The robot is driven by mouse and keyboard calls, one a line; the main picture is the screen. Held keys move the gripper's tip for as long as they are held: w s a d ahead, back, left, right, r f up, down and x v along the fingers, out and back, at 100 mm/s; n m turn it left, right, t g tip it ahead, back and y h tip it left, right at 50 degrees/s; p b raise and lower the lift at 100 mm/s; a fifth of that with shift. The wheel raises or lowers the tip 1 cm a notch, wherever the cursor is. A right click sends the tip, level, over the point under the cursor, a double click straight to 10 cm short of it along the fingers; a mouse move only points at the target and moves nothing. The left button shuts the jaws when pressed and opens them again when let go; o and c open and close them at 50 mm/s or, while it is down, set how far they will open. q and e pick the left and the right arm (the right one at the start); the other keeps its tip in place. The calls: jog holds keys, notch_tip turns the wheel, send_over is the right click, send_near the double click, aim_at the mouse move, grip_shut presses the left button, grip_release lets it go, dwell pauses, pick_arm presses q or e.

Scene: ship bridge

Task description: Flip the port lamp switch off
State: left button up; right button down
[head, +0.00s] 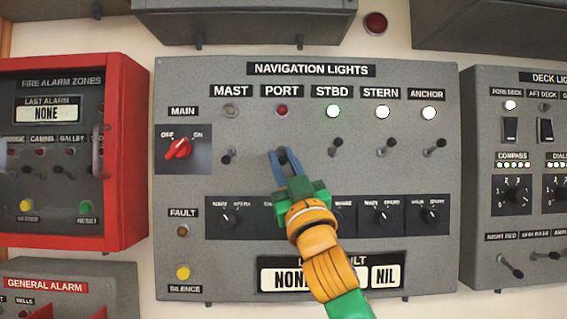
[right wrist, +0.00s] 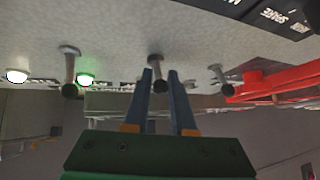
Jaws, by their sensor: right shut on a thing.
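The PORT lamp switch (right wrist: 156,62) is a small dark lever on the grey navigation lights panel. In the head view it sits below the PORT label and is mostly hidden by my right gripper (head: 284,160). The right gripper also shows in the right wrist view (right wrist: 162,82), with its two blue fingers on either side of the lever, shut on it. The PORT lamp (head: 282,110) is a dull dark red and does not glow. My left gripper is not in view.
The MAST lever (head: 228,156) tips down and its lamp is dark. The STBD lever (head: 335,147), STERN lever (head: 386,147) and ANCHOR lever (head: 435,147) tip up, with bright lamps. A row of knobs (head: 383,215) lies below. A red fire alarm box (head: 125,150) juts out at left.

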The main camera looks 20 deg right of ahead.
jog(key=c, duration=0.8)
grip_release()
jog(key=shift+o, duration=0.2)
jog(key=b+v, duration=0.5)
jog(key=v, duration=0.2)
jog(key=shift+a, duration=0.1)
